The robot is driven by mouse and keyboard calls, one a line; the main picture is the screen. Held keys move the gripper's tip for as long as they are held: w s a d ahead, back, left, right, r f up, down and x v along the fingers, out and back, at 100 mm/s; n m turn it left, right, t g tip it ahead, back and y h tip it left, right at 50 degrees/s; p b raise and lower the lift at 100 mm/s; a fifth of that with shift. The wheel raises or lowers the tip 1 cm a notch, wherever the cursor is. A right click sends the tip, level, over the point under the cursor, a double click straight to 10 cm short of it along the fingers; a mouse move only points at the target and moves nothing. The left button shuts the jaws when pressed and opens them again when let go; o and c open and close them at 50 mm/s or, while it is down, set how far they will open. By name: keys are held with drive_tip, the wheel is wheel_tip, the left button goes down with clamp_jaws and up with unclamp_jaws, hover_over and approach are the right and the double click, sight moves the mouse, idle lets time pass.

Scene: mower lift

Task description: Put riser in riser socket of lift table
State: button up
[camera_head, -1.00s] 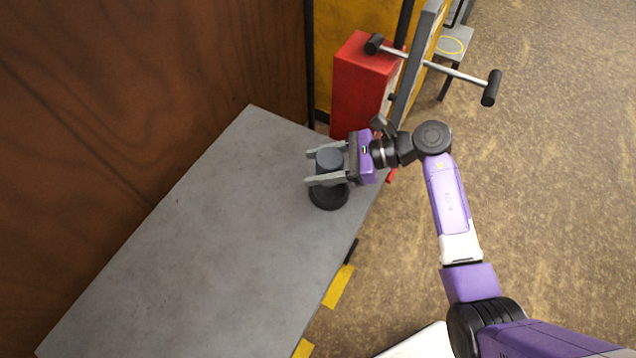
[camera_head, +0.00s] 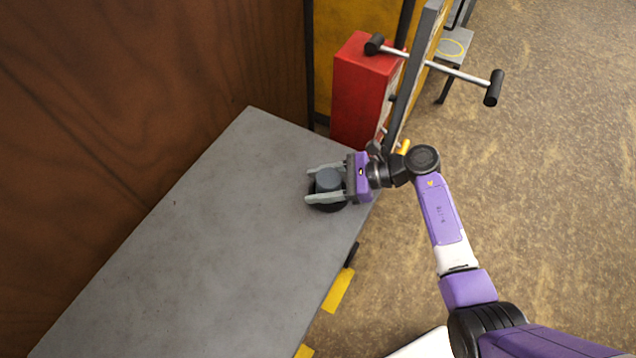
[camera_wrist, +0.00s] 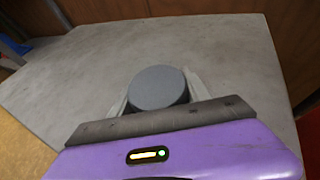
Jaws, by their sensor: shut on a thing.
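The riser is a short grey-blue cylinder (camera_head: 328,180), upright between my gripper's fingers. My gripper (camera_head: 325,183) is shut on it, reaching in from the right, low over the lift table (camera_head: 200,240). The black round riser socket (camera_head: 325,206) lies on the table near its right edge, directly around or under the riser. The fingers and riser hide most of it, and I cannot tell how deep the riser sits. The wrist view shows the riser's flat round top (camera_wrist: 158,86) between the fingers; the socket is hidden there.
A red box (camera_head: 360,90) and an upright post with a T-shaped handle (camera_head: 455,72) stand just beyond the table's far right end. A brown wooden wall (camera_head: 150,80) runs along the left. The rest of the tabletop is bare.

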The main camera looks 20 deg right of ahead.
drive_tip(key=o, duration=1.6)
drive_tip(key=shift+f, duration=0.15)
drive_tip(key=shift+o, duration=0.2)
